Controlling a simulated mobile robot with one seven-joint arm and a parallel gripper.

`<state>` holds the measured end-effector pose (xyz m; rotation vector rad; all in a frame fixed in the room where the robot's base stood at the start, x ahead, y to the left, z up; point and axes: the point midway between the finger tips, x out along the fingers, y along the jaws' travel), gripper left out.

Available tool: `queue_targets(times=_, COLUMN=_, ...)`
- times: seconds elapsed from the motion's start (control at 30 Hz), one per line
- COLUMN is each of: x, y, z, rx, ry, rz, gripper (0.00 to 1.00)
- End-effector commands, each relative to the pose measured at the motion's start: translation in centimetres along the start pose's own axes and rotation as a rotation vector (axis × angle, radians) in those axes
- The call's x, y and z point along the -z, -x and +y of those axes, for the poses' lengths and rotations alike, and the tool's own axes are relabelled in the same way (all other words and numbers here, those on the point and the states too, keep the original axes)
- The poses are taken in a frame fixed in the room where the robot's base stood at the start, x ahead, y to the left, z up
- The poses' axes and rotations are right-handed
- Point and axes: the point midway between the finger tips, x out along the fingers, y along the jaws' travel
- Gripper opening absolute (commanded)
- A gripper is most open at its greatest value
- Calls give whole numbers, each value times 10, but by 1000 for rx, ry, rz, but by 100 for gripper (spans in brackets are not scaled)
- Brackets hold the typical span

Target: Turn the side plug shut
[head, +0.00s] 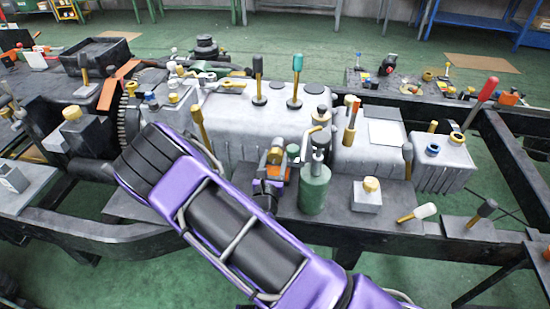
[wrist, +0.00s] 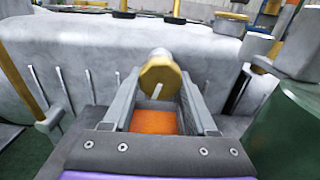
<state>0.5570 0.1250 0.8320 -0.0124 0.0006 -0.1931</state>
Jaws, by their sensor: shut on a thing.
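The side plug (wrist: 160,72) is a gold, many-sided cap on a grey round stub at the side of the pale grey housing (wrist: 90,50). My gripper (wrist: 158,92) points at that side wall, and its two grey fingers are shut on the plug, one on each side. A pale bar-like mark shows on the plug's face, tilted off upright. An orange patch (wrist: 155,122) shows between the fingers below the plug. In the head view my gripper (head: 274,168) is at the housing's (head: 240,125) near side, with the plug (head: 274,155) small and partly hidden.
A green bottle-like can (head: 314,188) with a spout stands just right of my gripper. A gold-handled lever (head: 198,128) rises to the left. A small block with a gold cap (head: 367,196) stands further right. Several levers stand on top of the housing.

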Motion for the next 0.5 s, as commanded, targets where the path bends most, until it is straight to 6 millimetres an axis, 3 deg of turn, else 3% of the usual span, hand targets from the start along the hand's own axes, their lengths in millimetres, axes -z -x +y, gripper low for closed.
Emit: queue_targets(times=0.5, x=1, y=0, z=1, rx=2, ry=-480, rz=1, gripper=2)
